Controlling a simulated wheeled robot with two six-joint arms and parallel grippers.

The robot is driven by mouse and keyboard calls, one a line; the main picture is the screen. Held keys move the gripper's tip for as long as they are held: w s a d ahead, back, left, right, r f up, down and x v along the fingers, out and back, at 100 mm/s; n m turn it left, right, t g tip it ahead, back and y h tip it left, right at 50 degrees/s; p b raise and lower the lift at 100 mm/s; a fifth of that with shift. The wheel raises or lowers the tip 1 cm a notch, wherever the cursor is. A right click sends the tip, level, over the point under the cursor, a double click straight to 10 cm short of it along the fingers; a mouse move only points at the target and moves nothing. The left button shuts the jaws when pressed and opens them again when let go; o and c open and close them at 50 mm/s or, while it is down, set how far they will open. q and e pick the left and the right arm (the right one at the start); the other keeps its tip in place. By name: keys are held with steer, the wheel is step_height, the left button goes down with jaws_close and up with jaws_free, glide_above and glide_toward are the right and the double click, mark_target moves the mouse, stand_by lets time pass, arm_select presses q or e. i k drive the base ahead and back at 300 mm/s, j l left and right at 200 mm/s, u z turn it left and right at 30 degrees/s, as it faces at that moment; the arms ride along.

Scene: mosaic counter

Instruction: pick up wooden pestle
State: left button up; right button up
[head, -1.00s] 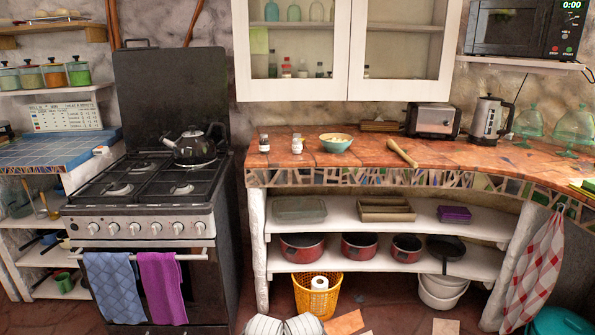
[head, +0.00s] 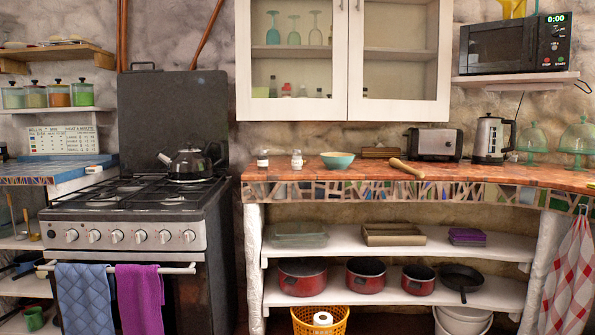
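The wooden pestle (head: 407,168) is a light brown stick lying on the mosaic counter (head: 330,177). It sits near the front edge, right of the teal bowl (head: 337,160) and in front of the toaster (head: 434,144). It lies at a slant and nothing covers it. Neither of my grippers shows in the head view.
Two small jars (head: 263,159) stand left of the bowl. A kettle (head: 489,138) and glass domes (head: 578,142) stand at the right. The stove (head: 137,210) with a black kettle (head: 188,163) is at the left. A glass-front cabinet (head: 345,60) hangs above the counter.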

mark_target(395, 162)
steer(key=i+j, duration=0.2)
steer(key=i, duration=0.3)
steer(key=i+j, duration=0.2)
steer(key=i, duration=0.3)
